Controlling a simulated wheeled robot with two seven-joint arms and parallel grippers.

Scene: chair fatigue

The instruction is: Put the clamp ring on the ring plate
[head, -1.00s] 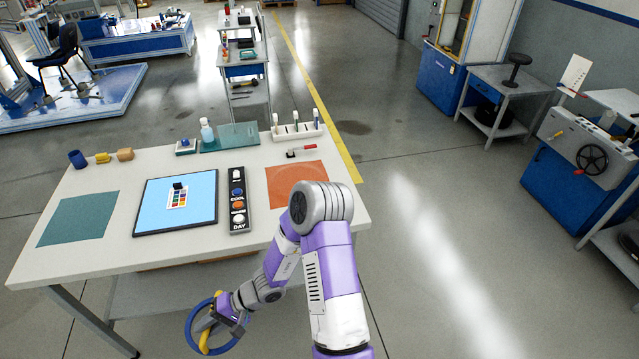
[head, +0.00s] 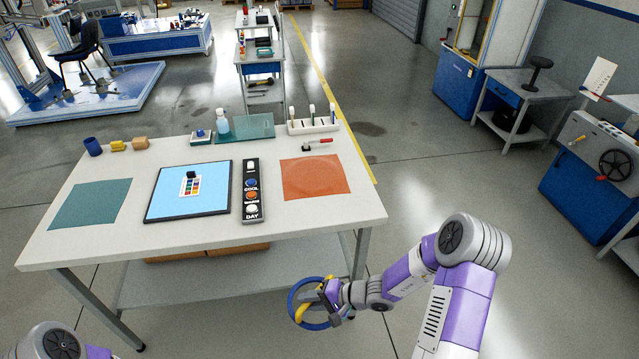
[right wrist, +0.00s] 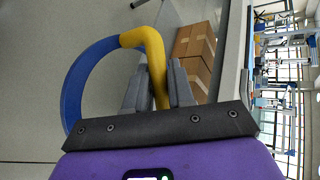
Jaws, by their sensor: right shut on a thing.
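The clamp ring (head: 291,303) is a blue hoop with a yellow bar across it. My right gripper (head: 326,292) is shut on the yellow bar and holds the ring in front of the table, below the tabletop's front edge. In the right wrist view the gripper's fingers (right wrist: 158,88) pinch the yellow bar, and the blue hoop (right wrist: 84,82) curves out to the left. A flat orange square (head: 316,177) lies on the right of the tabletop; I cannot tell for sure whether it is the ring plate. My left gripper is out of view.
The white table (head: 125,246) carries a teal mat (head: 90,204), a blue panel (head: 164,202), a black button strip (head: 251,190), a red-handled tool (head: 318,143) and a white rack (head: 312,127). Boxes (right wrist: 194,58) sit under the table. Floor right of the table is clear.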

